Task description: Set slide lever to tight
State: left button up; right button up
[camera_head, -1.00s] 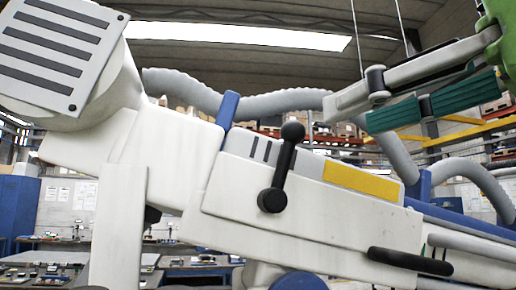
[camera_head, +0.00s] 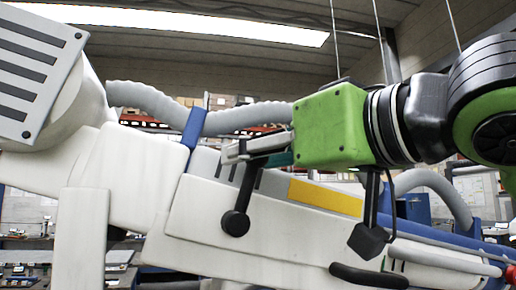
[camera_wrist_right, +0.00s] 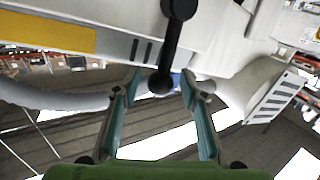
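The slide lever (camera_head: 238,205) is a black bar on the white microscope arm (camera_head: 185,235), its round pivot low and its bar rising slightly right. Its upper ball is hidden behind my right gripper (camera_head: 240,152) in the head view. In the right wrist view the lever (camera_wrist_right: 174,45) reaches down from its pivot, and its ball end lies between the two teal-lined fingertips of my right gripper (camera_wrist_right: 162,78). The fingers are open, with a gap on each side of the ball. Three dark marks (camera_wrist_right: 142,50) show beside the lever on the housing. My left gripper is not in view.
A yellow label (camera_head: 325,197) lies right of the lever. A black handle (camera_head: 368,276) sits lower right. A grey corrugated hose (camera_head: 250,117) runs behind my right gripper. A striped panel (camera_head: 35,70) stands at upper left.

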jog(key=shift+w+a, duration=0.1)
jog(key=shift+w, duration=0.05)
jog(key=c, duration=1.1)
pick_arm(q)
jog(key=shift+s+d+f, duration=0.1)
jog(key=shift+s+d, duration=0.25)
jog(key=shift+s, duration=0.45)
pick_arm(e)
grip_shut()
